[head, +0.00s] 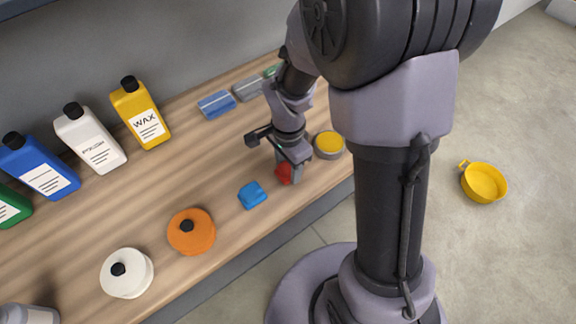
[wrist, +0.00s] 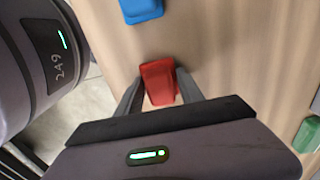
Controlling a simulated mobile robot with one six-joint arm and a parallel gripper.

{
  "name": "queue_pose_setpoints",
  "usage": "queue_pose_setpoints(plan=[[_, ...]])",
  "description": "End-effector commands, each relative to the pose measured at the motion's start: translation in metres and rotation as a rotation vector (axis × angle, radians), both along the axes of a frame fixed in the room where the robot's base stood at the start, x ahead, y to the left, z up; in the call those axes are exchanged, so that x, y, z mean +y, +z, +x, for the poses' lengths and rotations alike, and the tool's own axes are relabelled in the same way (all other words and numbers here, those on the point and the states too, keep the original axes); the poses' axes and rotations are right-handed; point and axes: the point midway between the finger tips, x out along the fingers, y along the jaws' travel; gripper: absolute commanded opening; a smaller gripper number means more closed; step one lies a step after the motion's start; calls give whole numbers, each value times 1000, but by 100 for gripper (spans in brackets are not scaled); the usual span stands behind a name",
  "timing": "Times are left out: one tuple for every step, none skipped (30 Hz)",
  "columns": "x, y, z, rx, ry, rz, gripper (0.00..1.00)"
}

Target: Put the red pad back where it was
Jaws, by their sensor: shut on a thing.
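The red pad (head: 284,173) is between the fingers of my gripper (head: 288,174), at the front part of the wooden bench, to the right of a blue pad (head: 252,195). In the wrist view the red pad (wrist: 159,82) sits between both fingertips of my gripper (wrist: 160,92), which is shut on it. The blue pad (wrist: 141,10) shows at the top of that view, apart from the red one. I cannot tell whether the red pad touches the bench top.
The wooden bench (head: 150,205) holds an orange round pad (head: 191,232), a white one (head: 127,272) and a yellow-topped tin (head: 328,145). Bottles, including a yellow wax bottle (head: 140,113), stand at the back. Blue (head: 216,104) and grey (head: 248,88) blocks lie behind my gripper. A yellow pan (head: 484,182) is on the floor.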

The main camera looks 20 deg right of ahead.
Motion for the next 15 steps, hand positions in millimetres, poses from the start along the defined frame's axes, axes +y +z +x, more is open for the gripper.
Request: queue_pose_setpoints(plan=[[0,-1,0,0,0,0,7],[0,-3,0,0,0,0,7],[0,-4,0,0,0,0,7],[0,-5,0,0,0,0,7],[0,-4,0,0,0,0,50],[0,-3,0,0,0,0,58],[0,-3,0,0,0,0,64],[0,-3,0,1,0,0,66],[0,-3,0,1,0,0,66],[0,-3,0,1,0,0,66],[0,-3,0,1,0,0,66],[0,-3,0,1,0,0,66],[0,-3,0,1,0,0,66],[0,-3,0,1,0,0,66],[0,-3,0,0,0,0,66]])
